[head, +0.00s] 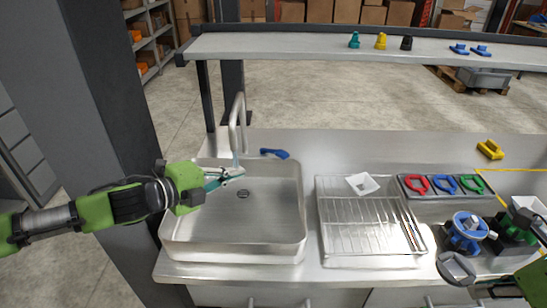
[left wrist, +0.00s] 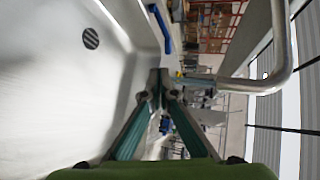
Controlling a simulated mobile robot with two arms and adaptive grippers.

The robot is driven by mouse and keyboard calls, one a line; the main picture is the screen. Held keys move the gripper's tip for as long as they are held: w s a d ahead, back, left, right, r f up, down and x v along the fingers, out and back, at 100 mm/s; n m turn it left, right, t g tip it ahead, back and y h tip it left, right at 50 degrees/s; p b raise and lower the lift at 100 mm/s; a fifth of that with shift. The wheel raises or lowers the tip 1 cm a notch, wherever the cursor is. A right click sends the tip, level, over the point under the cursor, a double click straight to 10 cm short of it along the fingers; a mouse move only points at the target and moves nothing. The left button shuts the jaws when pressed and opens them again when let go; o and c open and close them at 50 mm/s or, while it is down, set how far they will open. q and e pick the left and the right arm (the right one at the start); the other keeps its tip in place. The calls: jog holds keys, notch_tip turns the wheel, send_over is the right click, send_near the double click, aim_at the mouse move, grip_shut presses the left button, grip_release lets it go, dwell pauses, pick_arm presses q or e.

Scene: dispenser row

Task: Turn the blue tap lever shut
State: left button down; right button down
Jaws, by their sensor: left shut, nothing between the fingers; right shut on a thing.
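The blue tap lever (head: 274,153) lies at the back rim of the sink, right of the curved metal tap (head: 239,112). In the left wrist view the lever (left wrist: 161,28) is beyond my fingertips and the tap pipe (left wrist: 282,58) is at the right. A pale blue stream shows under the spout (head: 235,158). My left gripper (head: 240,171) is shut and empty over the sink's back left, apart from the lever; its fingertips also show in the left wrist view (left wrist: 164,78).
The steel sink (head: 303,215) has a drain (head: 243,193). A wire rack tray (head: 365,250) stands to its right. A blue-topped device (head: 466,224) and a holder with coloured rings (head: 404,190) are further right. A raised shelf (head: 290,46) spans the back.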

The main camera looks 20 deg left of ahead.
aim_at(279, 157)
pick_arm(q)
jog(key=p+x, duration=0.1)
jog(key=x, duration=0.3)
jog(key=r+p+x, duration=0.1)
jog(key=p+x, duration=0.1)
jog(key=x, duration=0.2)
jog(key=p+x, duration=0.1)
jog(key=x, duration=0.4)
jog(key=shift+w+d+r+p, duration=0.15)
jog(key=shift+d+r+p, duration=0.05)
jog(key=shift+p, duration=0.15)
jog(key=shift+d+f, duration=0.1)
jog(key=shift+d+n+y+b, duration=0.1)
jog(key=shift+n+y+b, duration=0.3)
jog(key=shift+y+b, duration=0.1)
jog(key=shift+w+t, duration=0.1)
jog(key=shift+t, duration=0.3)
